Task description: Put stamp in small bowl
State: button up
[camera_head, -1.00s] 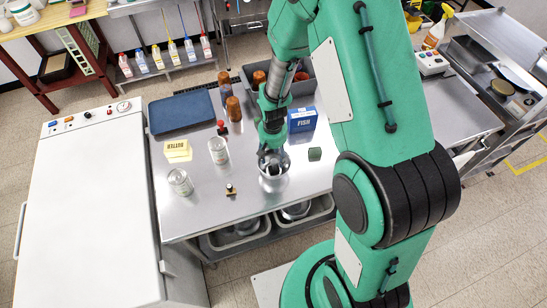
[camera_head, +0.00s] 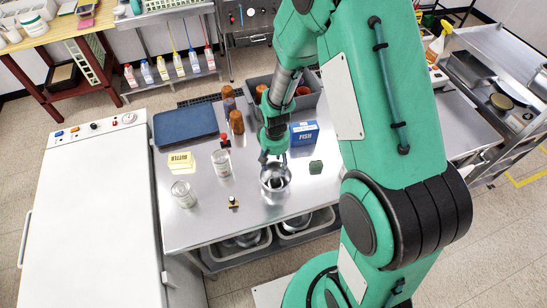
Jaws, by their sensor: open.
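The small metal bowl (camera_head: 287,188) stands near the front middle of the steel table. A dark object (camera_head: 275,184) shows inside it, too small to identify surely. My gripper (camera_head: 272,158) is just above the bowl's back rim, open, with nothing seen between its fingers. Two small stamp-like things stand on the table: one with a brass-coloured base and dark top (camera_head: 233,203), left of the bowl, and one with a red knob and black body (camera_head: 225,140), further back. I cannot tell which is the task's stamp.
Two cans (camera_head: 221,163) (camera_head: 184,194) and a yellow butter box (camera_head: 181,161) stand left. A blue fish box (camera_head: 304,133), a dark green block (camera_head: 316,167) and a grey bin (camera_head: 315,103) are behind or right. A blue tray (camera_head: 185,126) lies back left.

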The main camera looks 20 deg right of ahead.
jog(key=shift+r, duration=0.1)
jog(key=shift+w+r, duration=0.1)
jog(key=shift+r, duration=0.1)
jog(key=s+r+t+b, duration=0.1)
jog(key=s+r+b, duration=0.25)
jog(key=r, duration=0.65)
jog(key=s+r+t+b, duration=0.2)
jog(key=r+b, duration=0.2)
jog(key=r, duration=0.5)
jog(key=s+r+t+b, duration=0.1)
jog(key=s+r+b, duration=0.3)
jog(key=s, duration=0.5)
jog(key=s+r+t+b, duration=0.1)
jog(key=s+r+b, duration=0.2)
jog(key=s, duration=0.6)
jog(key=shift+r+n+t+b, duration=0.3)
jog(key=shift+r+b, duration=0.1)
jog(key=shift+r, duration=0.15)
jog(key=shift+d, duration=0.1)
